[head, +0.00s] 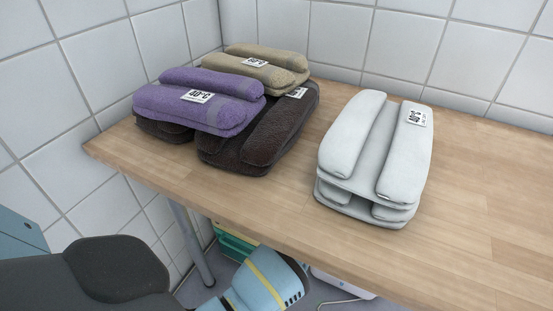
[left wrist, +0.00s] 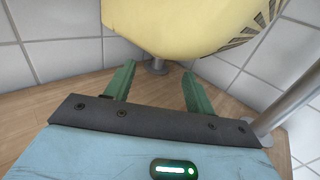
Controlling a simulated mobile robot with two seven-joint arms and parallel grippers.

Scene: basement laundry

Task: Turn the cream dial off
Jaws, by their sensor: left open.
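I cannot make out the cream dial in either view. My left gripper (left wrist: 158,69) shows in the left wrist view with its two green fingers wide apart and nothing between them. Beyond the fingertips, at the top of that view, is a large pale yellow rounded body (left wrist: 185,25) with dark slots; I cannot tell what it is. My right gripper is in neither view.
A wooden table (head: 480,210) stands against white tiled walls. It holds purple towels (head: 185,110), beige towels (head: 270,75), dark brown towels (head: 255,140) and white towels (head: 350,150). A metal leg (head: 193,245) and a green object (head: 235,247) are below. The table's right side is clear.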

